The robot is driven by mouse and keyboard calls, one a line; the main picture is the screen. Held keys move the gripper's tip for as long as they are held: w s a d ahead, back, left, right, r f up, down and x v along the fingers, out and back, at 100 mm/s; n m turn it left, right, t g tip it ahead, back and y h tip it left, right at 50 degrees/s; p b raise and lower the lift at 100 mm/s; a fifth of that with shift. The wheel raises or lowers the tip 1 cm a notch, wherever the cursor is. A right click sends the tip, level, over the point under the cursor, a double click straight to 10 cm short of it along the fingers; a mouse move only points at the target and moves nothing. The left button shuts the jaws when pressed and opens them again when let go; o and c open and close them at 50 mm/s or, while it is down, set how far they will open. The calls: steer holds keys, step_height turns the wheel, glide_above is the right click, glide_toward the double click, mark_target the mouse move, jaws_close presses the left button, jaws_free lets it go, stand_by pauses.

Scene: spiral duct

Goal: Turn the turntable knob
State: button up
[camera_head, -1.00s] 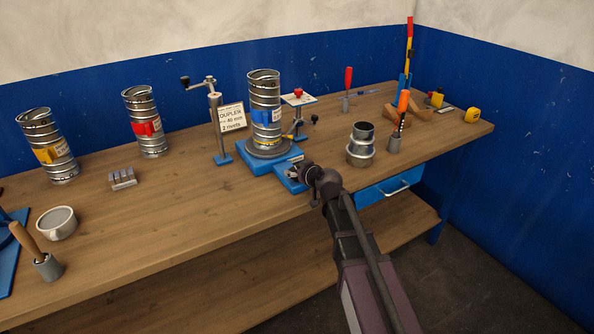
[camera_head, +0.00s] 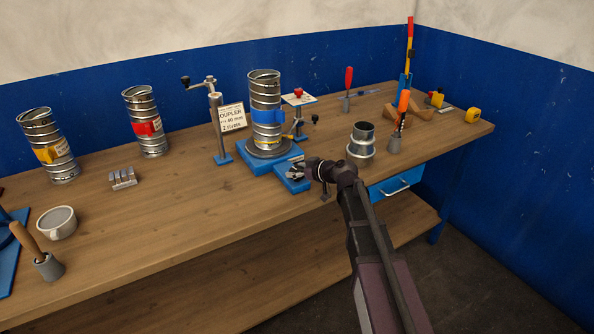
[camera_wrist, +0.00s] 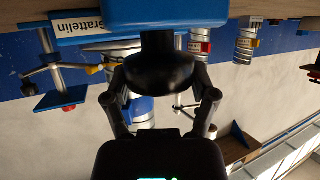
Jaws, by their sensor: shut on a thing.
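The black round turntable knob (camera_wrist: 158,75) sits between my gripper's fingers in the wrist view, on the front of a blue block. My gripper (camera_wrist: 160,88) is shut on it, a finger at each side. In the head view my gripper (camera_head: 300,171) is at the front of the blue turntable base (camera_head: 258,160), and the knob is largely hidden there. On the turntable a spiral metal duct (camera_head: 264,92) stands upright with a blue clamp (camera_head: 266,117) around it. The duct is partly hidden behind my gripper in the wrist view.
A crank post (camera_head: 218,125) and a sign (camera_head: 232,117) stand left of the turntable. A stepped metal fitting (camera_head: 361,140) stands close to the right of my wrist. Two more ducts, with red (camera_head: 147,129) and yellow (camera_head: 47,155) clamps, stand left. The bench front is mostly clear.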

stand_by(0.3)
steer(key=o, duration=1)
steer(key=shift+w+f, duration=0.1)
